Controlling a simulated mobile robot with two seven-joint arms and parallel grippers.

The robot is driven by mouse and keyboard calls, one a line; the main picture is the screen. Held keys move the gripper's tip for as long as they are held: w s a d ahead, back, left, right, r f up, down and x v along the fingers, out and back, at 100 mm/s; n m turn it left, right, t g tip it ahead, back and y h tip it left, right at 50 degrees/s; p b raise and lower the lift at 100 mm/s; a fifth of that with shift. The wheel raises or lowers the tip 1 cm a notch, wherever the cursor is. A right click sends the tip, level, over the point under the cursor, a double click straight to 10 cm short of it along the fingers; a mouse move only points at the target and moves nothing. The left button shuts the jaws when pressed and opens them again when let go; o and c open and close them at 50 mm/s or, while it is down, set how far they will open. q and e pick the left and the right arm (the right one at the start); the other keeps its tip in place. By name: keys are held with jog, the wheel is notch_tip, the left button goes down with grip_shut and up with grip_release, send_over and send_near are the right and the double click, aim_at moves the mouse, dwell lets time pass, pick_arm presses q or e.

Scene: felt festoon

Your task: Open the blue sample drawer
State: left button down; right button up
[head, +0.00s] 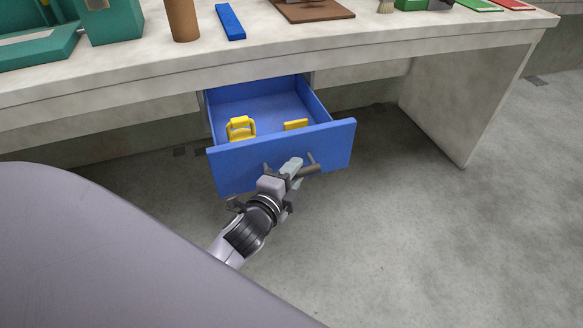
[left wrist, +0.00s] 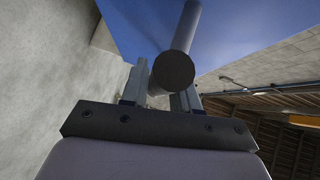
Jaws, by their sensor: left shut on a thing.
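The blue sample drawer (head: 231,171) sits under the worktop in the head view and stands well open. Two yellow things lie inside it, one at the left (head: 240,128) and one at the right (head: 296,125). A dark bar handle (head: 309,167) is on its front. My left gripper (head: 291,168) is at the handle and shut on it. In the left wrist view the round end of the handle (left wrist: 173,70) shows between the two fingers (left wrist: 160,92), with the blue drawer front (left wrist: 232,32) behind. My right gripper is in neither view.
The pale workbench (head: 130,80) spans the back, with a brown cylinder (head: 182,20), a blue bar (head: 230,22), a brown board (head: 315,12) and teal boxes (head: 110,22) on top. A bench side panel (head: 465,100) stands at the right. The floor right of the drawer is clear.

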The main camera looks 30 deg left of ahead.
pick_arm(q)
jog(key=c, duration=0.9)
grip_release()
jog(key=shift+c, duration=0.2)
jog(key=s, duration=0.7)
jog(key=shift+d+r+p, duration=0.2)
jog(key=shift+r+p, duration=0.2)
jog(key=shift+r, duration=0.05)
